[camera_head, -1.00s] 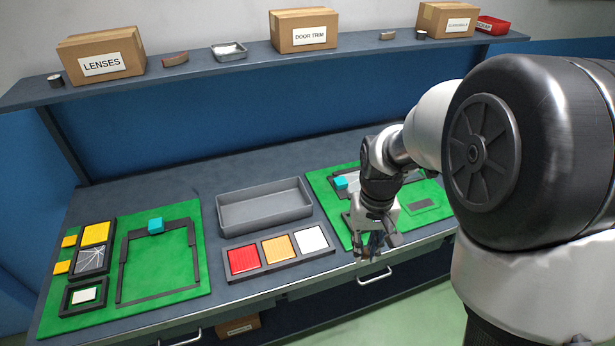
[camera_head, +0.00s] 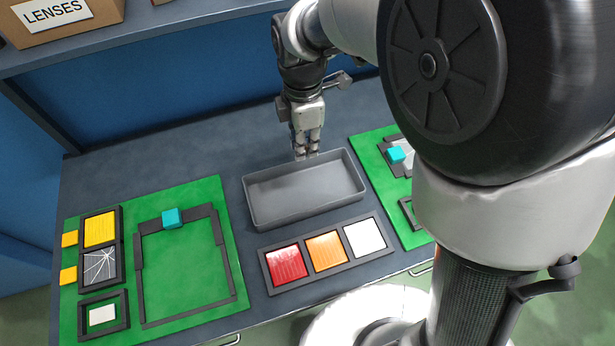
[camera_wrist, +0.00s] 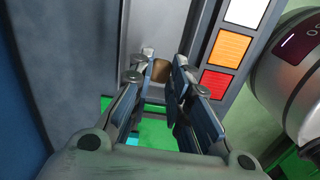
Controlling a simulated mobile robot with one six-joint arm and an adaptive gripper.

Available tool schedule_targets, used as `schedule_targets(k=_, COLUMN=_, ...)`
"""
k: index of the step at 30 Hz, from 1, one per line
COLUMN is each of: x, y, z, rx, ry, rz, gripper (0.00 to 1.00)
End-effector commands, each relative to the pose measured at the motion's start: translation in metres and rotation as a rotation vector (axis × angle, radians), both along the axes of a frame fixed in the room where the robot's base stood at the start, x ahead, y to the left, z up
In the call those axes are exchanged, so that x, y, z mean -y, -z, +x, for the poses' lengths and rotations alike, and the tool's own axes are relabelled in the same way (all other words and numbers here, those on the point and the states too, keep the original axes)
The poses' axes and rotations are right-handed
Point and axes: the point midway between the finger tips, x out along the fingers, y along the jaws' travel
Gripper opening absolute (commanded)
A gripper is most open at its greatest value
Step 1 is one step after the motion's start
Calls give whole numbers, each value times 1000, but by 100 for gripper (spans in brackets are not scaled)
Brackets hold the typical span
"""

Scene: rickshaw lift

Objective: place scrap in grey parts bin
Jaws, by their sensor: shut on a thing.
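The grey parts bin (camera_head: 303,207) is an open, shallow tray in the middle of the bench. It looks empty in the head view. My gripper (camera_head: 306,153) points down above the bin's back edge. In the wrist view my gripper (camera_wrist: 163,78) is shut on a small brown piece (camera_wrist: 161,70), seen between the fingertips. I take this piece to be the scrap; most of it is hidden by the fingers, and the head view does not show it. The bin also shows in the wrist view (camera_wrist: 160,22), beyond the fingertips.
A dark holder with red (camera_head: 286,264), orange (camera_head: 326,250) and white (camera_head: 365,237) tiles lies in front of the bin. A green mat (camera_head: 190,283) with frames lies left; another green mat (camera_head: 373,166) lies right. A shelf with a LENSES box (camera_head: 62,18) hangs behind.

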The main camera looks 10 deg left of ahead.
Motion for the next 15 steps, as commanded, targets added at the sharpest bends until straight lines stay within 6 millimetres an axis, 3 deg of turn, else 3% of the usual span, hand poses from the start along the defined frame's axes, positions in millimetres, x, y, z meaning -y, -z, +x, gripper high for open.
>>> schedule_targets(k=5, x=-8, y=15, z=-5, rx=-4, ry=-78, rz=-2, gripper=10)
schedule_targets(k=15, x=-7, y=106, z=-5, rx=-6, ry=-76, rz=-3, gripper=10)
